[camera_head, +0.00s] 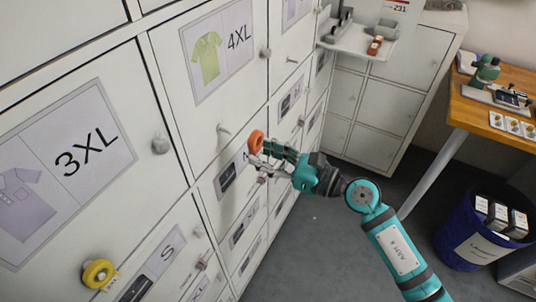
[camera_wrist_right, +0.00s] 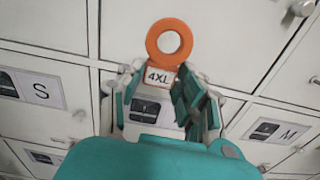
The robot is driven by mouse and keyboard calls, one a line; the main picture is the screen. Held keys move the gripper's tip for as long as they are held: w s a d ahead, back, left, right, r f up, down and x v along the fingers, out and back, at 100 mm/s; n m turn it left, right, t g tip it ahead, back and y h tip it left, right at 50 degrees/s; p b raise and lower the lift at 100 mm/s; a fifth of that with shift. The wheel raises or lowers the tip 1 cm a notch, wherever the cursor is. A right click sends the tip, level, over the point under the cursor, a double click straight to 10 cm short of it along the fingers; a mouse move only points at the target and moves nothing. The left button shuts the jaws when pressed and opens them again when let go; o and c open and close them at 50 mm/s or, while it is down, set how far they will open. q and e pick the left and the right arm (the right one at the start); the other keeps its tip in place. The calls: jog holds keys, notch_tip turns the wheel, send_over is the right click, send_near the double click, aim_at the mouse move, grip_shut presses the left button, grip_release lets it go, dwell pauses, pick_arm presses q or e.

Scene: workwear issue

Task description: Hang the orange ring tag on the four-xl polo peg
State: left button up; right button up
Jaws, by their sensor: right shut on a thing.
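The orange ring tag (camera_head: 251,137) is held at the tips of my right gripper (camera_head: 264,153), just right of and a little below the 4XL polo peg (camera_head: 223,129). The peg sticks out low on the 4XL polo door (camera_head: 215,103), which bears a green polo picture. The peg is bare and apart from the ring. In the right wrist view, the orange ring (camera_wrist_right: 153,45) stands upright above its white "4XL" label (camera_wrist_right: 158,77). The fingers of my right gripper (camera_wrist_right: 158,84) are shut around the label end. My left gripper is not in view.
A yellow ring tag (camera_head: 98,273) hangs on the 3XL door (camera_head: 115,235) at left. Door knobs (camera_head: 160,145) stick out of the lockers. A wooden desk (camera_head: 500,118) and a blue bin (camera_head: 480,235) stand at right. Grey floor (camera_head: 310,235) is clear below my arm.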

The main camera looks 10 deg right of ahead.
aim_at(221, 140)
jog(key=shift+x, duration=1.6)
jog(key=shift+f+x, duration=0.15)
jog(key=shift+x, duration=0.75)
jog(key=shift+f+x, duration=0.1)
jog(key=shift+x, duration=0.75)
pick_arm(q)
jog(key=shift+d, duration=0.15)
pick_arm(e)
jog(key=shift+w+a+f, duration=0.25)
jog(key=shift+w+a, duration=0.15)
jog(key=shift+a, duration=0.2)
jog(key=o, duration=0.9)
